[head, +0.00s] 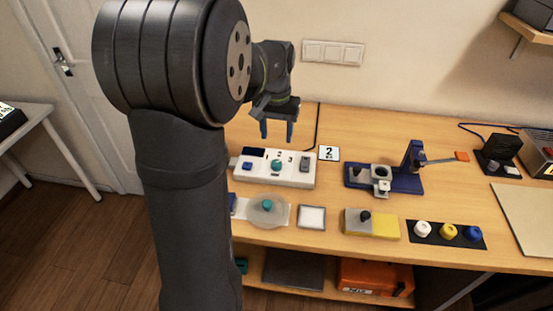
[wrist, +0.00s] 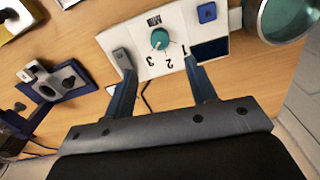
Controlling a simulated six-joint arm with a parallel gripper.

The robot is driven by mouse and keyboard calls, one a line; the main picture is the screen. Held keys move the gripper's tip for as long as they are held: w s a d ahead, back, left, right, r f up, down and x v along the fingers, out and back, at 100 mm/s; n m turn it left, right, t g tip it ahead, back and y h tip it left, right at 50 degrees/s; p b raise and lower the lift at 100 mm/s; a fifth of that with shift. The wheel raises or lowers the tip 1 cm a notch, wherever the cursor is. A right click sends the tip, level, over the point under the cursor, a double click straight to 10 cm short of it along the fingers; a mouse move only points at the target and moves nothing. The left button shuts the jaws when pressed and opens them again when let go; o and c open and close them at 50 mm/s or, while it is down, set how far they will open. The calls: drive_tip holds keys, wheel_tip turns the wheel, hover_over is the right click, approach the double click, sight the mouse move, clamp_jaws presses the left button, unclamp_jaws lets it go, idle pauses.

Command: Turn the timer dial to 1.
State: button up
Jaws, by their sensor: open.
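The timer dial is a small teal knob (head: 276,165) on a white panel box (head: 247,175) on the table. In the wrist view the dial (wrist: 160,39) sits among the printed figures 1, 2 and 3 and the word MIN. I cannot tell clearly which figure its mark faces. My gripper (head: 277,135) is open and empty above the back of the box, fingers pointing down. In the wrist view my gripper (wrist: 160,68) has its fingers spread to either side of the figures, with the dial beyond the tips. The fingers appear apart from the dial.
A grey switch (wrist: 122,59) and a blue button (wrist: 207,12) share the panel. A card (head: 329,153) printed with 2 stands at its right. A blue fixture (head: 408,183) stands to the right.

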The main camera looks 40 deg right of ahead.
sight(277, 162)
wheel_tip(277, 162, down, 10)
drive_tip(key=shift+f, duration=0.15)
idle(0.3)
drive_tip(key=c, duration=1)
